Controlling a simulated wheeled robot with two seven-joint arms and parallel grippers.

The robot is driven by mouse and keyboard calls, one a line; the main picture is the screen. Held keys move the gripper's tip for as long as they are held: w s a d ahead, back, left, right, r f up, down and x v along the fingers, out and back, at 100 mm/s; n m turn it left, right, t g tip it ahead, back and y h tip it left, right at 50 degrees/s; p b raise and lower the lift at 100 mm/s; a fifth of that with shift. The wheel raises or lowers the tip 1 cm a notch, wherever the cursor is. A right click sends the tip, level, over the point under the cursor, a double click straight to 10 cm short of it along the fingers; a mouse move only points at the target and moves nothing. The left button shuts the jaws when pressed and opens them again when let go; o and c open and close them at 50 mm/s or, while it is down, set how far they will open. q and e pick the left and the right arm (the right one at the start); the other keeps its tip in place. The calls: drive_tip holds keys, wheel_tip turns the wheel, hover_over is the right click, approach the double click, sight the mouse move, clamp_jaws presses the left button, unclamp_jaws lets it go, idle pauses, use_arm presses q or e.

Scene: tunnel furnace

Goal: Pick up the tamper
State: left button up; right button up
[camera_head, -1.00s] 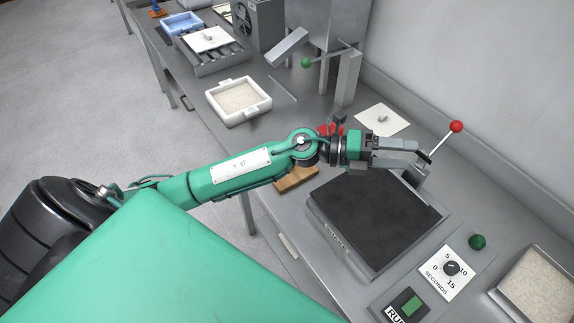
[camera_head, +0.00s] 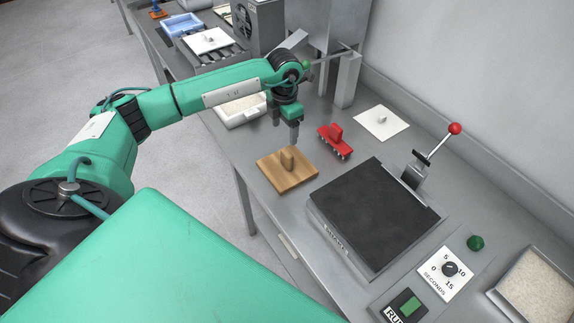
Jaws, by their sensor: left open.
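The tamper, a flat square wooden block (camera_head: 287,178) with an upright wooden handle on top, lies on the grey bench near its front edge. My left gripper (camera_head: 294,138) points down just above and behind the tamper's handle, apart from it. The gripper is open and empty; its fingers look narrow from this angle. My right gripper is not in view.
A red toothed tool (camera_head: 335,143) stands right of the gripper. A white plate with a knob (camera_head: 382,123) lies behind it. A dark press plate (camera_head: 374,215) with a red-knobbed lever (camera_head: 455,129) is at the right. A white tray (camera_head: 241,118) is partly behind my arm.

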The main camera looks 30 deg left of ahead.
sight(287, 152)
use_arm(q)
wheel_tip(287, 152, down, 6)
drive_tip(key=shift+r+p, duration=0.2)
drive_tip(key=shift+p, duration=0.55)
drive_tip(key=shift+d+f+p, duration=0.15)
drive_tip(key=shift+f+p, duration=0.1)
drive_tip(key=shift+p, duration=0.05)
drive_tip(key=f, duration=0.1)
drive_tip(key=f+p, duration=0.2)
drive_tip(key=f, duration=0.1)
drive_tip(key=shift+d, duration=0.25)
drive_tip(key=shift+w+f+p, duration=0.1)
drive_tip(key=shift+f+p, duration=0.2)
drive_tip(key=shift+f, duration=0.1)
drive_tip(key=shift+c, duration=0.4)
clamp_jaws()
